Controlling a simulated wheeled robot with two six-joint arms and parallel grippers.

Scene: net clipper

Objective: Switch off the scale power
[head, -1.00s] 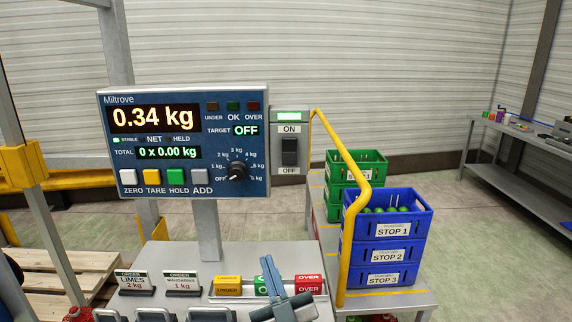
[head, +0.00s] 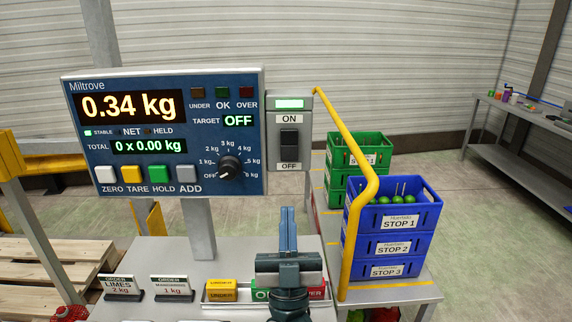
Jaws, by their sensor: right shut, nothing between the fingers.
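The scale's display panel (head: 165,135) stands on a grey post and reads 0.34 kg, with the total at 0 x 0.00 kg and the target at OFF. The power switch box (head: 289,132) is fixed at its right side. It has a black rocker (head: 289,143) between the ON label above and the OFF label below, and a lit pale green lamp (head: 289,104) on top. My right gripper (head: 288,212) is shut and empty, pointing up below the switch box and apart from it in the picture. My left gripper is not in view.
A yellow rail (head: 352,150) curves down just right of the switch box. Beyond it stand blue crates (head: 389,246) with limes and green crates (head: 340,184). Order signs (head: 172,287) and colored blocks (head: 221,286) sit on the bench below.

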